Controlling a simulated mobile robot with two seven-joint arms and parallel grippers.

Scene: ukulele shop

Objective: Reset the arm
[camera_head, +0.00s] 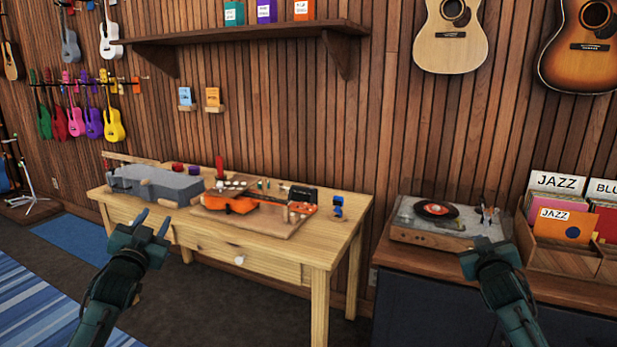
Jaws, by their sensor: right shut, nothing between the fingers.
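My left gripper (152,225) is at the lower left, in front of the wooden workbench's left part. Its two fingers stand apart with nothing seen between them, so it is open. My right gripper (483,243) is at the lower right, in front of the record player (430,236). Its fingers are together and it holds nothing. Both arms come up from the bottom edge of the view.
The wooden workbench (270,262) bears a grey case (155,184), an orange ukulele (235,204) on a board and small tools. A cabinet (440,310) at right bears the record player and a record crate (565,262). Dark floor lies left.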

